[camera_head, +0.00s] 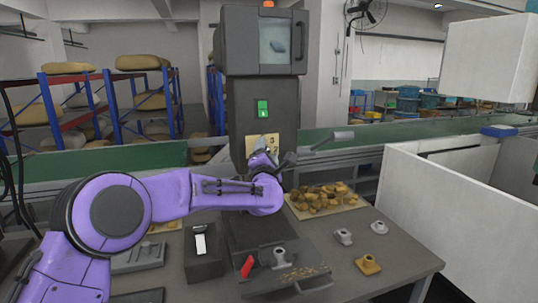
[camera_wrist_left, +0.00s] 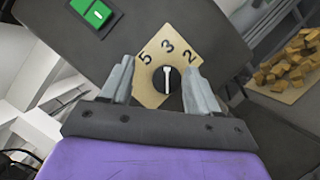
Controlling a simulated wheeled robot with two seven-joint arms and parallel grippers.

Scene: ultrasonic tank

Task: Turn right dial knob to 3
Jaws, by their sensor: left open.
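The dial plate (camera_head: 273,142) is tan and sits on the dark machine column in the head view, partly hidden by my left arm. In the left wrist view the plate (camera_wrist_left: 151,93) shows the numbers 5, 3 and 2. The dial knob (camera_wrist_left: 167,80) is round and black with a white mark. The mark stands upright in that view, in line with the 3. My left gripper (camera_wrist_left: 159,70) is open, with one finger to each side of the knob; contact cannot be told. The left gripper (camera_head: 264,158) is in front of the plate in the head view. My right gripper is not seen.
A green switch (camera_head: 262,108) is above the plate. A grey lever (camera_head: 332,139) sticks out to the right of the column. A white partition (camera_head: 450,220) stands at right.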

